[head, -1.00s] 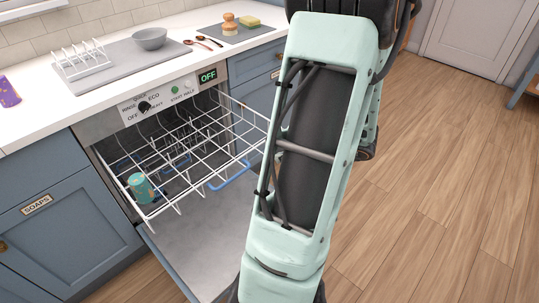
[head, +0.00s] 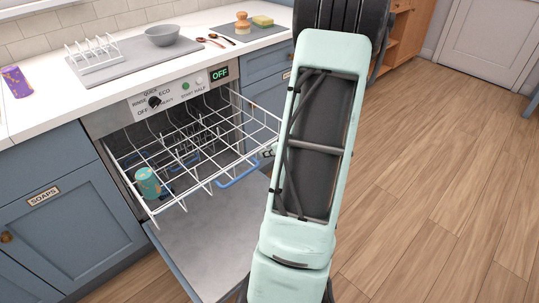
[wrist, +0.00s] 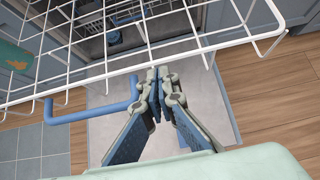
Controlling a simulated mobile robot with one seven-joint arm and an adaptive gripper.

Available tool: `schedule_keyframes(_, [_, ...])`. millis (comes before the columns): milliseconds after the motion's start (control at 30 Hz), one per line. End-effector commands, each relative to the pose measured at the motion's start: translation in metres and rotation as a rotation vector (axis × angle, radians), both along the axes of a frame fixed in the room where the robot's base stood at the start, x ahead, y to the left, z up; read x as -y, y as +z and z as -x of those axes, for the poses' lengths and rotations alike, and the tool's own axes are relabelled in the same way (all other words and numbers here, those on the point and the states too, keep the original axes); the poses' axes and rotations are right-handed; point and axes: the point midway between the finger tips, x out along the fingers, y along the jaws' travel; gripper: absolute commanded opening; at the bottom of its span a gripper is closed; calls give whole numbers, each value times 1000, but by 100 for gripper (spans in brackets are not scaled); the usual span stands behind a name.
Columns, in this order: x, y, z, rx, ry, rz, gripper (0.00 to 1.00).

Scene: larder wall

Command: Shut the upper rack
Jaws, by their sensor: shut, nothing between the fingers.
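The upper rack (head: 190,150) is a white wire basket pulled out of the dishwasher over its lowered door. A blue handle (head: 237,178) is on its front edge; the handle (wrist: 88,113) also shows in the wrist view, left of my fingers. A teal patterned cup (head: 148,183) stands in the rack's left front part. My gripper (wrist: 158,75) is shut and empty, its tips close to the rack's front rail, right of the handle. I cannot tell whether they touch the rail. In the head view my arm hides most of the gripper.
The lowered dishwasher door (head: 205,250) lies under the rack. The control panel (head: 175,95) reads OFF. The counter (head: 110,85) above holds a grey bowl (head: 162,36) and a white plate rack (head: 93,50). Open wooden floor (head: 430,200) lies to the right.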

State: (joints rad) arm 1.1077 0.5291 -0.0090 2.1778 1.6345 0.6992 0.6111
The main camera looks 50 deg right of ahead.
Motion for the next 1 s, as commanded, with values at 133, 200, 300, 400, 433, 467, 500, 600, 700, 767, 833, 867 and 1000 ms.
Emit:
schedule_keyframes(133, [0, 0, 0, 0, 0, 0, 0])
schedule_keyframes(200, [0, 0, -1, 0, 0, 0, 0])
schedule_keyframes(300, [0, 0, -5, 0, 2, 1, 0])
schedule_keyframes(400, [0, 0, -15, 0, 3, 0, 0])
schedule_keyframes(433, [0, 0, -19, 0, 3, 0, 0])
schedule_keyframes(467, [1, 0, -24, 1, 4, 1, 0])
schedule_keyframes(500, [1, 0, -32, 2, 5, 1, 0])
schedule_keyframes(600, [1, 0, -53, 1, 6, 1, 0])
schedule_keyframes(700, [3, 0, -79, 1, 6, 2, 0])
schedule_keyframes(767, [4, 1, -96, 2, 6, 1, 0])
schedule_keyframes(833, [5, 1, -116, 2, 6, 1, 0])
schedule_keyframes(867, [5, 2, -124, 1, 6, 0, 0])
schedule_keyframes(1000, [7, 3, -163, 1, 5, 1, 0])
